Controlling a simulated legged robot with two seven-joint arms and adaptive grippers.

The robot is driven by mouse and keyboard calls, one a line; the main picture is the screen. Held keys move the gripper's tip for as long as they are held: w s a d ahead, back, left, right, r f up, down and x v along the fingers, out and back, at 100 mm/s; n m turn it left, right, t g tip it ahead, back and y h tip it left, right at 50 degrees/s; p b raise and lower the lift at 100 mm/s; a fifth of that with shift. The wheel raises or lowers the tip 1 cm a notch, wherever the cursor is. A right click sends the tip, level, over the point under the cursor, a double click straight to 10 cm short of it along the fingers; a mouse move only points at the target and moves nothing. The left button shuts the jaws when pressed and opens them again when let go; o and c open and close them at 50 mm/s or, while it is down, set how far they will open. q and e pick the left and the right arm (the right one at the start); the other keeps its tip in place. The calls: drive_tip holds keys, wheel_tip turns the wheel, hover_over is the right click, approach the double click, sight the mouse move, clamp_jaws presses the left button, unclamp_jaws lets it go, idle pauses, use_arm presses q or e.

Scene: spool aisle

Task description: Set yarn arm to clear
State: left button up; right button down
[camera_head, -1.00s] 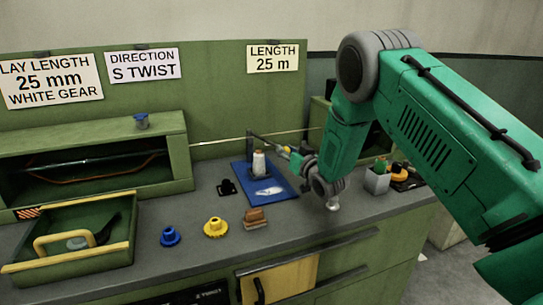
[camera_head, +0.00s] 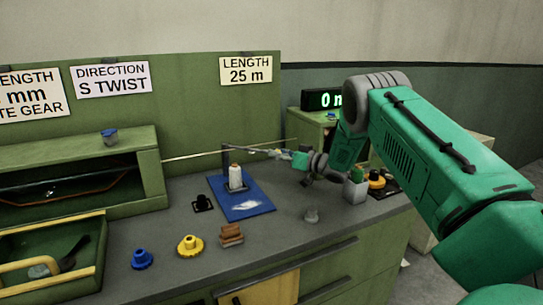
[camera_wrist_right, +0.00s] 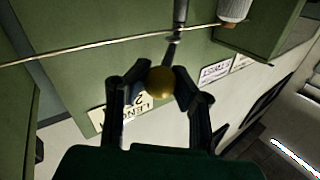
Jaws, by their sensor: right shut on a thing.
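The yarn arm (camera_head: 252,150) is a thin dark rod that reaches right from a black post behind the blue mat. My right gripper (camera_head: 284,154) is at the rod's right end. In the right wrist view, a round yellow knob (camera_wrist_right: 160,83) sits between the fingers of my right gripper (camera_wrist_right: 158,80), which is shut on it. A dark rod (camera_wrist_right: 178,22) leads away from the knob. A pale yarn line (camera_head: 200,155) runs across behind the post; it also crosses the right wrist view (camera_wrist_right: 80,50). My left gripper is not in view.
A white spool (camera_head: 236,176) stands on the blue mat (camera_head: 250,207). Blue (camera_head: 142,259) and yellow (camera_head: 190,246) gears and brown blocks (camera_head: 231,235) lie in front. A grey cup (camera_head: 355,190) stands below my right arm. A display (camera_head: 322,99) is at the back.

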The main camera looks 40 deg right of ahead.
drive_tip(key=shift+s+d+f, duration=0.15)
drive_tip(key=shift+s+f, duration=0.05)
drive_tip(key=shift+f, duration=0.05)
drive_tip(key=c, duration=1.3)
unclamp_jaws()
drive_tip(key=shift+s, duration=0.1)
drive_tip(key=shift+o, duration=0.2)
drive_tip(key=shift+d, duration=0.2)
drive_tip(key=v, duration=1.2)
